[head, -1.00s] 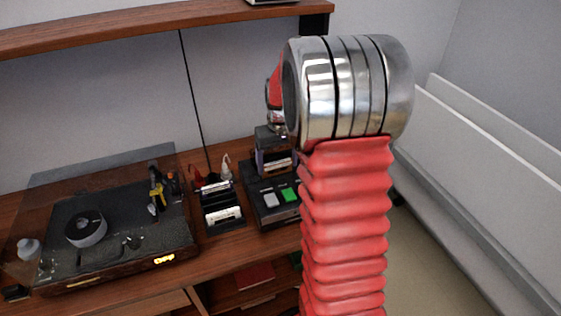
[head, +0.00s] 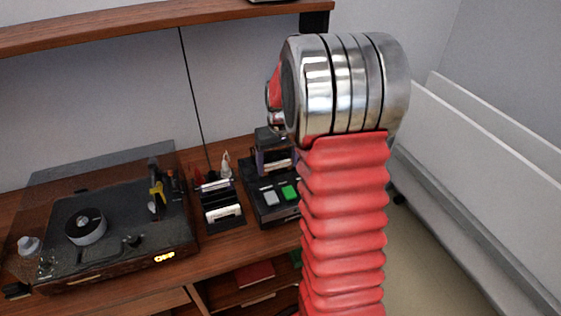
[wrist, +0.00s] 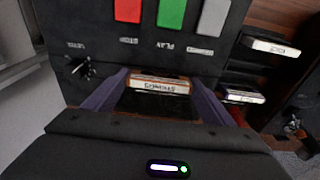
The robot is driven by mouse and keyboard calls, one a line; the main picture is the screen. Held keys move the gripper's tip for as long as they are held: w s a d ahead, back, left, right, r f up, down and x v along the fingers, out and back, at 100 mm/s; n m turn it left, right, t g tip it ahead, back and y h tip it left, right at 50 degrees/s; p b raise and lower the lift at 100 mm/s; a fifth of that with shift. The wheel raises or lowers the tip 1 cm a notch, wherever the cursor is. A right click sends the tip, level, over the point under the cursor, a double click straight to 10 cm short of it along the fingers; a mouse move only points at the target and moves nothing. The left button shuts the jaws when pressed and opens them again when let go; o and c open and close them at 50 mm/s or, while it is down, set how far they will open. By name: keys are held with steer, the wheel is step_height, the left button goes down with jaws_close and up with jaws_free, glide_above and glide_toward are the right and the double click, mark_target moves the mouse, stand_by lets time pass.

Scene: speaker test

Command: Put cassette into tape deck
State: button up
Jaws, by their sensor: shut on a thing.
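The cassette (wrist: 160,85) has a white label with dark lettering and orange-red edging. My gripper (wrist: 157,95) is shut on it, with a purple finger at each side. The cassette is at the dark front of the tape deck (wrist: 120,55), below its buttons in the wrist view; I cannot tell how deep it sits in the slot. In the head view the black tape deck (head: 262,207) stands on the wooden desk with a grey and a green button showing. My gripper (head: 272,155) is above its back part, and my arm hides the deck's right side.
A rack of cassettes (head: 222,212) stands close to the deck's left; cassettes (wrist: 270,47) also show at right in the wrist view. A turntable (head: 120,235) with a raised clear lid fills the desk's left. A wooden shelf (head: 150,25) runs above.

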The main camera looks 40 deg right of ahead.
steer(key=shift+f, duration=0.35)
stand_by(0.3)
steer(key=o, duration=1.1)
steer(key=shift+r, duration=0.1)
steer(key=shift+w+r, duration=0.1)
steer(key=shift+r, duration=2.3)
